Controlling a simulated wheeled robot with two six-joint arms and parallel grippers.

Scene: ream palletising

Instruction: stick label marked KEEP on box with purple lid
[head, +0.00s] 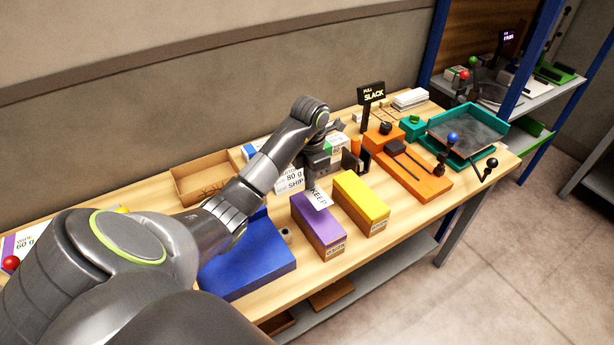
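The box with the purple lid (317,222) stands on the table near its front edge, left of a box with a yellow lid (362,197). The white label marked KEEP (319,199) is at the back right of the purple lid, partly in front of it. I cannot tell whether it touches the lid. My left gripper (311,184) points down just behind the purple box, with its narrow tip at the label's upper edge. It appears shut on the label; the fingers are small and partly hidden. My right gripper is out of view.
A blue block (248,262) lies left of the purple box. A cardboard tray (203,178) and a white SHIP pack (290,180) are behind. An orange fixture (420,178) and a teal tray (470,133) stand at right. The table's front edge is close to the lidded boxes.

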